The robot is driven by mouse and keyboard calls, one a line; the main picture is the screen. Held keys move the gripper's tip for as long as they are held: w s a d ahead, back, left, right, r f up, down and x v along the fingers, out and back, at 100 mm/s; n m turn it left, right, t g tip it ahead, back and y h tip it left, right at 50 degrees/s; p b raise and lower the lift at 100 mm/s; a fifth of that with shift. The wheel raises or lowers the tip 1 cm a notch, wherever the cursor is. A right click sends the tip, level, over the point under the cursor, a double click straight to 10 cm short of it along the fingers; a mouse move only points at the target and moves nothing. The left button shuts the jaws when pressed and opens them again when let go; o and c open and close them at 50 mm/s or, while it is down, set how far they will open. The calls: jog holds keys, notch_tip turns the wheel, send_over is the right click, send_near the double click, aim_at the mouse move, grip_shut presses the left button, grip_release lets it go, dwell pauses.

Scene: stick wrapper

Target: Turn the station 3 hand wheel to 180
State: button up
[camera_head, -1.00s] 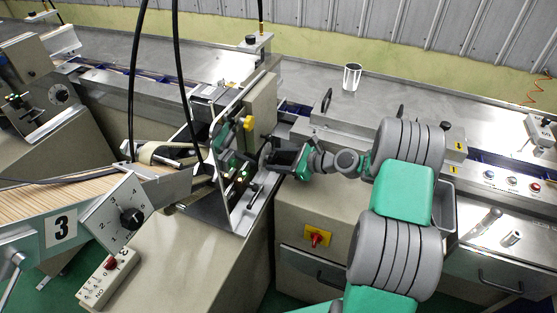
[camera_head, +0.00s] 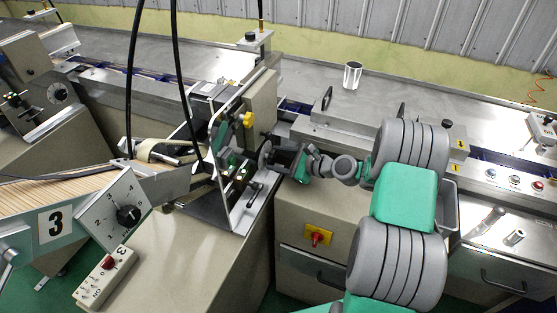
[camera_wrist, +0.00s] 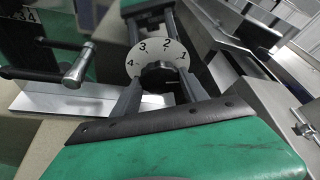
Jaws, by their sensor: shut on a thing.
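The hand wheel (camera_wrist: 146,58) shows in the wrist view as a pale round dial with the figures 1 to 4 on its face and a dark hub. My gripper (camera_wrist: 157,82) has its two fingers on either side of the dark hub and is shut on it. The dial's reference mark cannot be made out.
A crank handle (camera_wrist: 76,68) stands left of the dial in the wrist view. A metal frame plate (camera_head: 241,165) is close to the wheel in the head view. A red switch (camera_head: 317,236) is on the cabinet below my arm. A metal cup (camera_head: 352,76) stands behind.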

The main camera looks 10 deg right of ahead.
jog(key=shift+s+f, duration=0.1)
jog(key=o, duration=1.4)
jog(key=shift+c, duration=0.2)
jog(key=b+v, duration=0.1)
jog(key=v, duration=0.6)
jog(key=shift+s+d+r, duration=0.2)
jog(key=shift+s, duration=0.1)
